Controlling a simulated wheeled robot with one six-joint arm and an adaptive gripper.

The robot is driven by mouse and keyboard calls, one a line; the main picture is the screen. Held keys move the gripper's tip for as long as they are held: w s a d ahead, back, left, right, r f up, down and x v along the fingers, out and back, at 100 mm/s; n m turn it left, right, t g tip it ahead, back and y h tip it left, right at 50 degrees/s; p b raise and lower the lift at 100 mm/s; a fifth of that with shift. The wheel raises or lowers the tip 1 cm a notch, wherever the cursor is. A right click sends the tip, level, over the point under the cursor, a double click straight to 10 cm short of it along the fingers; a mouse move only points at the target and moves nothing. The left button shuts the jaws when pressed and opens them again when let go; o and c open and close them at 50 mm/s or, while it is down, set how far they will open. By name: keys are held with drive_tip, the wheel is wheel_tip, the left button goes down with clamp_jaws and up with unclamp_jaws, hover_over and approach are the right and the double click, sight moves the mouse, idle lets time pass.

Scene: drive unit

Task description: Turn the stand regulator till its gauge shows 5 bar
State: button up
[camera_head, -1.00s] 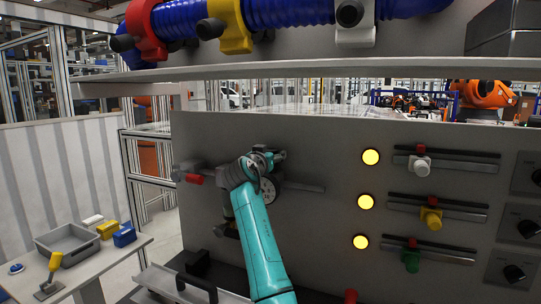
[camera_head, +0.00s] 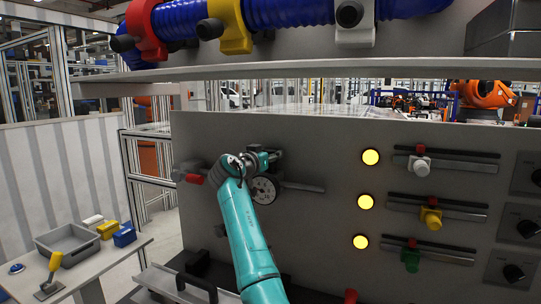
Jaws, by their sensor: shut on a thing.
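The round gauge (camera_head: 264,190) with a pale dial is on the grey stand panel (camera_head: 330,150), just below my wrist. Its needle and numbers are too small to read. My gripper (camera_head: 271,156) is at the end of my teal arm, just above the gauge against the panel. It is shut on the stand regulator, which is mostly hidden by the gripper and wrist.
A red-handled part (camera_head: 192,178) sticks out left of my wrist. Yellow lamps (camera_head: 366,202) and sliders with white, yellow and green knobs (camera_head: 431,217) are to the right. A shelf (camera_head: 330,69) runs above. A side table with a grey tray (camera_head: 68,246) stands at left.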

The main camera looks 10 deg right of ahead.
drive_tip(key=shift+m+g+h, duration=1.1)
drive_tip(key=shift+g+h, duration=0.1)
drive_tip(key=shift+g, duration=0.1)
drive_tip(key=o, duration=1.2)
drive_tip(key=shift+c, duration=0.2)
drive_tip(key=v, duration=1.2)
drive_tip(key=shift+w+a, duration=0.1)
